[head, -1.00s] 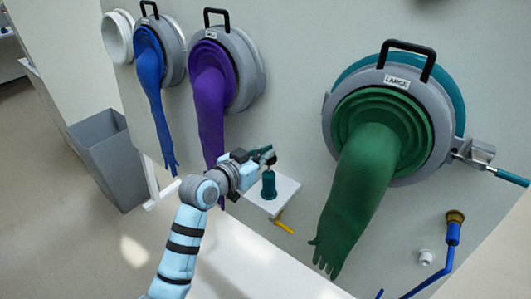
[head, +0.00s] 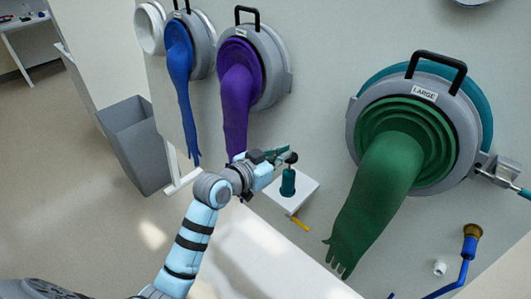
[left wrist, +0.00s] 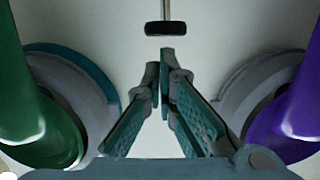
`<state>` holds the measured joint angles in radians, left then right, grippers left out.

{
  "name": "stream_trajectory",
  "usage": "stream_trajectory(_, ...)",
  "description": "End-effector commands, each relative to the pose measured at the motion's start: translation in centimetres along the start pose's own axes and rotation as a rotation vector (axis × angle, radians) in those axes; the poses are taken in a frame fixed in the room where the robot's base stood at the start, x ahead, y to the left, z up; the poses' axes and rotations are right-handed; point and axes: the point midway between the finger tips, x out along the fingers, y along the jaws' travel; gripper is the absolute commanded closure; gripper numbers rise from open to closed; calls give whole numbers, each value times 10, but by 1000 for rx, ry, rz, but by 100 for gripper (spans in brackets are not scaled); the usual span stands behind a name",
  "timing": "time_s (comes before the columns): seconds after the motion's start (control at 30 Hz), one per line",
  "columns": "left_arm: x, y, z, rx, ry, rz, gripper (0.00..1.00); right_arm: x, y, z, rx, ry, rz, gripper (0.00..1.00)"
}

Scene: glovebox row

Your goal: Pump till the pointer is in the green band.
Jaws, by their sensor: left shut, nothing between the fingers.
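A small teal pump (head: 288,183) stands upright on a white shelf (head: 308,190) on the wall. A black knob (head: 291,157) shows just above it, beside my left gripper (head: 284,153). In the left wrist view the gripper (left wrist: 163,65) is shut and empty, its fingertips together. A black bar on a thin grey rod (left wrist: 166,28) lies just beyond the tips, apart from them in the picture. I cannot tell whether they touch. No pointer or green band can be read in these views. My right gripper is out of view.
Blue (head: 179,85), purple (head: 236,105) and green (head: 382,185) gloves hang from wall ports around the shelf. A yellow handle (head: 300,222) sticks out below it. A blue pipe (head: 466,262) is at lower right, a grey bin (head: 140,145) at left.

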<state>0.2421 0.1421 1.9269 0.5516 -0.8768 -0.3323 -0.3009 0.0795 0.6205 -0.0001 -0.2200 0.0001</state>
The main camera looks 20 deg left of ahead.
Motion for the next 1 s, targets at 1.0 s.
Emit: stream_trajectory(1.0, -74, 0, 4, 0, 3, 0, 100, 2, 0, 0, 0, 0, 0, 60)
